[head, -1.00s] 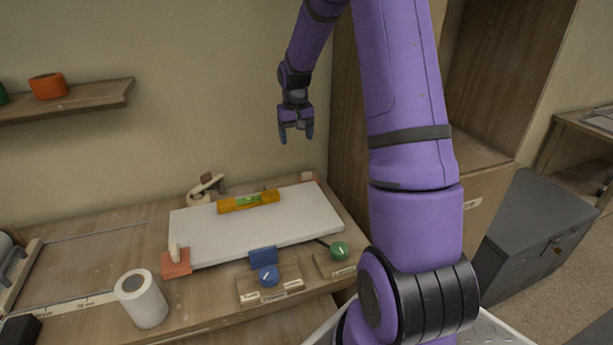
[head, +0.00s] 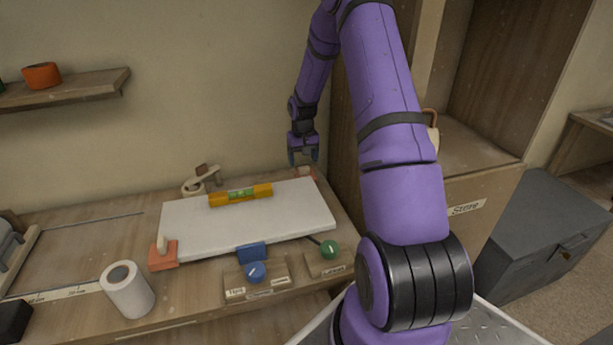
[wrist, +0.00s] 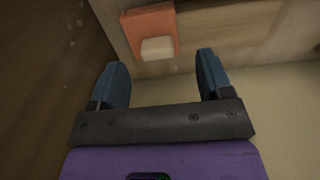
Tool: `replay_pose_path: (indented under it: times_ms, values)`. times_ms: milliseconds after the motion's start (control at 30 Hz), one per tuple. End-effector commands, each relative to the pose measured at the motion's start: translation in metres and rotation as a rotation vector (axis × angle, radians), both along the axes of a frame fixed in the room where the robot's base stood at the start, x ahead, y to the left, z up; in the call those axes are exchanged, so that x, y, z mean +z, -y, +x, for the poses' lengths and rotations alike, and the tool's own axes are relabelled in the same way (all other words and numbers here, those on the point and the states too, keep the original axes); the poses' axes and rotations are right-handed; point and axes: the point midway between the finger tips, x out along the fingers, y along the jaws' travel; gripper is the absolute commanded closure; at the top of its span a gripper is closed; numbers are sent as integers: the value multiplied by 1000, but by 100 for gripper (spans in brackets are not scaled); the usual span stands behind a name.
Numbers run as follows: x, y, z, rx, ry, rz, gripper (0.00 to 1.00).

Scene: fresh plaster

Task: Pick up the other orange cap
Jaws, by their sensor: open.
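One orange cap (head: 163,256) with a pale peg sits at the near left corner of a white panel (head: 285,222). The other orange cap (head: 305,173) is at the panel's far right corner, small and partly hidden behind my gripper (head: 303,161). My gripper is open and empty, pointing down just above that far cap. In the wrist view, the orange cap (wrist: 149,22) and its pale peg (wrist: 157,49) lie ahead of the gap between the two blue fingers, a little above it in the picture. The fingers do not appear to touch the cap.
An orange and yellow spirit level (head: 240,195) lies on the panel. A wooden cabinet wall (head: 345,120) rises close to the right of my gripper. Blue (head: 255,271) and green (head: 329,249) knobs stand in front. A white roll (head: 127,290) stands at the near left.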

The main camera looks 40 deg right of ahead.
Motion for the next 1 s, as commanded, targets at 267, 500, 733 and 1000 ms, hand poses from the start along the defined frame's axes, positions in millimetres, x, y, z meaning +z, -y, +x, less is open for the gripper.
replay_pose_path:
  times_ms: [267, 500, 733, 1000]
  values:
    - [-33, 6, 0, 0, -2, 2, 28]
    - [-50, 6, 0, -1, 1, 0, 28]
    - [-49, 6, 0, 0, 0, 0, 51]
    - [-49, 6, 0, 0, 0, 0, 88]
